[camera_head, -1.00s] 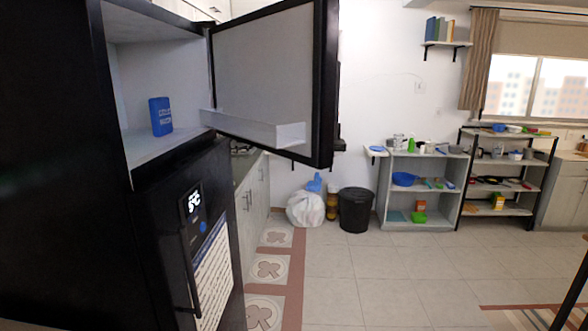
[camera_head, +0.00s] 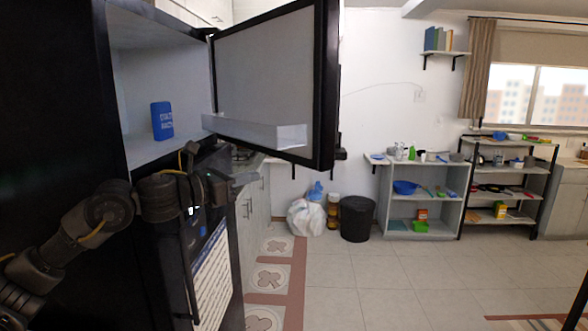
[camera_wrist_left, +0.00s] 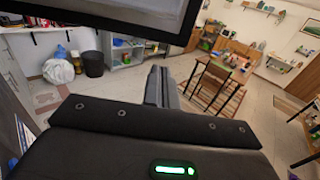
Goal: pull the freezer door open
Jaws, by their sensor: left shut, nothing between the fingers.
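The freezer door (camera_head: 265,75), pale grey inside with a dark frame and a white shelf, stands wide open at the top of the black fridge. The open freezer compartment (camera_head: 150,75) shows to its left. My left gripper (camera_head: 246,178) is below the door shelf, in front of the lower fridge door (camera_head: 175,270). It appears apart from the freezer door. In the left wrist view its fingers (camera_wrist_left: 160,86) are shut together with nothing between them, and the door's lower edge (camera_wrist_left: 130,22) crosses the top. My right gripper is not in view.
A blue can (camera_head: 162,121) stands in the freezer compartment. Cabinets with a counter (camera_head: 252,205) stand beyond the fridge. A black bin (camera_head: 357,218) and a white bag (camera_head: 306,218) sit by the wall.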

